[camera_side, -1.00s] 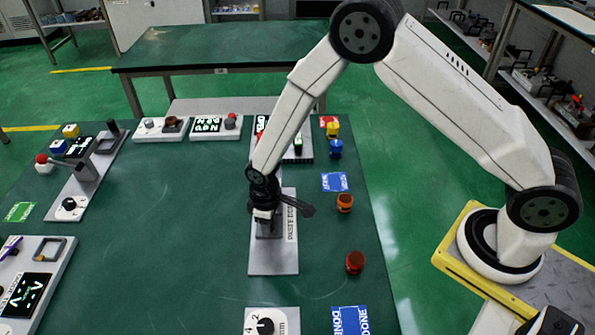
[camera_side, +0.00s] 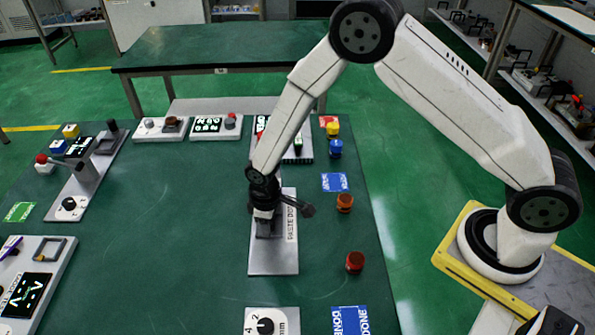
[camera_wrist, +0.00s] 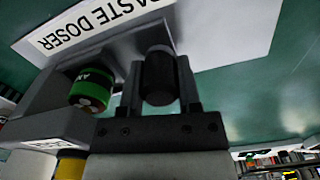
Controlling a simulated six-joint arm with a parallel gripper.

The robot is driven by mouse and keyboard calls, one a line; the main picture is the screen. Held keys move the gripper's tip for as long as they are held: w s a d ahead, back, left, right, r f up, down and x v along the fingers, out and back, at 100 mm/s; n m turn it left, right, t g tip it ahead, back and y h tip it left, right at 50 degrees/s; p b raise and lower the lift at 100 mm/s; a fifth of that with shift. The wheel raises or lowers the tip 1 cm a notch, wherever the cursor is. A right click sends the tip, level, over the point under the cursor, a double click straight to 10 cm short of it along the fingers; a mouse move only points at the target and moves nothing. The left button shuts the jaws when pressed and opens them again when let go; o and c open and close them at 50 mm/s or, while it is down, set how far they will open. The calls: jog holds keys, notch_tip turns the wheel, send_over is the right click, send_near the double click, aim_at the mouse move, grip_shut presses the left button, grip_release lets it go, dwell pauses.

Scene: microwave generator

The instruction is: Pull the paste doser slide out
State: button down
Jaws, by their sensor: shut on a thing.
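The paste doser has a pale grey base plate (camera_side: 273,264) on the green table, with its name label (camera_side: 291,222) along the right side. My gripper (camera_side: 264,213) is over the middle of the plate. In the wrist view, my gripper (camera_wrist: 160,88) is shut on a black cylindrical knob (camera_wrist: 160,76), one finger on each side. The label also shows in the wrist view (camera_wrist: 95,22). A green cylinder (camera_wrist: 90,86) sits in a grey holder left of the knob. The slide's travel is hidden by my gripper in the side view.
A dial panel (camera_side: 266,321) and a blue DONE card (camera_side: 350,320) lie at the front. A lever panel (camera_side: 83,178) is at the left. The table between it and the plate is clear.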

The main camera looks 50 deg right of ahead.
jog(key=s+a, duration=0.6)
jog(key=shift+s+a, duration=0.35)
jog(key=shift+s, duration=0.05)
jog(key=shift+c, duration=1.5)
grip_release()
jog(key=shift+r, duration=0.1)
jog(key=shift+w+r, duration=0.1)
jog(key=shift+r, duration=0.1)
notch_tip(320, 180, up, 7)
jog(key=shift+r, duration=0.1)
